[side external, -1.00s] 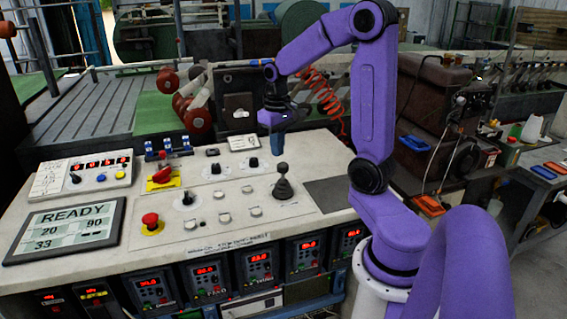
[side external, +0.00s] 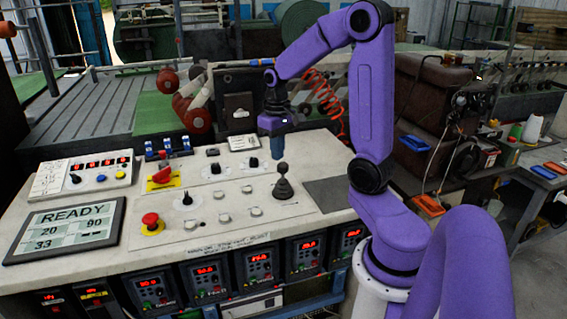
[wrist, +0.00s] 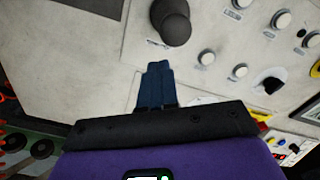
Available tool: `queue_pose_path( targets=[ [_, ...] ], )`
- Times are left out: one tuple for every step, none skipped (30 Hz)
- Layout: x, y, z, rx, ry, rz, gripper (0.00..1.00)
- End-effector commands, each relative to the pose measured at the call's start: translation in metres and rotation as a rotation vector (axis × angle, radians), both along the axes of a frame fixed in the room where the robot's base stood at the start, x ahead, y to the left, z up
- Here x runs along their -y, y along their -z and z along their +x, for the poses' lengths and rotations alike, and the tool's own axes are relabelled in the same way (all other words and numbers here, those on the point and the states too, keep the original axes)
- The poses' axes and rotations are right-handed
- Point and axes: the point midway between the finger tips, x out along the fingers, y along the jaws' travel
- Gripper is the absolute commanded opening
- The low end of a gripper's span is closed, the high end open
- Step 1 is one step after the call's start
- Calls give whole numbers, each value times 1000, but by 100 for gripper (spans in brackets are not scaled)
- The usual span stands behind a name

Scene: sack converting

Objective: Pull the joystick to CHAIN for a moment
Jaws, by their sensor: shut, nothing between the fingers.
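The joystick (side external: 283,184) is a dark knob on a flared boot, standing upright on the pale control panel (side external: 310,212). In the wrist view the joystick (wrist: 172,24) shows from above, just beyond my fingertips. My gripper (side external: 276,158) is shut and empty, its blue fingers pointing down above the panel behind the joystick. In the wrist view the shut fingers (wrist: 156,72) are apart from the knob. Any CHAIN marking by the joystick is too small to read.
A red emergency button (side external: 151,221), a red rotary switch (side external: 163,175) and several small knobs and buttons lie left of the joystick. A display (side external: 66,229) reads READY. A dark flat plate (side external: 334,193) lies to the right.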

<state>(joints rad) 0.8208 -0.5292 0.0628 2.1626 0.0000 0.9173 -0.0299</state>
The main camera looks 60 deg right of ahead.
Motion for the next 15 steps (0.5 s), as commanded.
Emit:
queue_pose_path(
  targets=[
    [0, 2, 0, 0, 0, 0, 0],
    [0, 3, 0, 0, 0, 0, 0],
    [0, 4, 0, 0, 0, 0, 0],
    [0, 5, 0, 0, 0, 0, 0],
    [0, 6, 0, 0, -1, 0, 0],
    [0, 8, 0, 0, -1, 0, 0],
    [0, 9, 0, 0, -1, 0, 0],
    [0, 10, 0, 0, -1, 0, 0],
    [0, 11, 0, 0, -1, 0, 0],
    [0, 12, 0, -1, -1, 0, 0],
    [0, 13, 0, -1, -1, 0, 0],
    [0, 14, 0, -1, -1, 0, 0],
    [0, 15, 0, -1, -1, 0, 0],
    [0, 16, 0, -1, -1, 0, 0],
    [0, 18, 0, 0, -1, 0, 0]
  ],
)
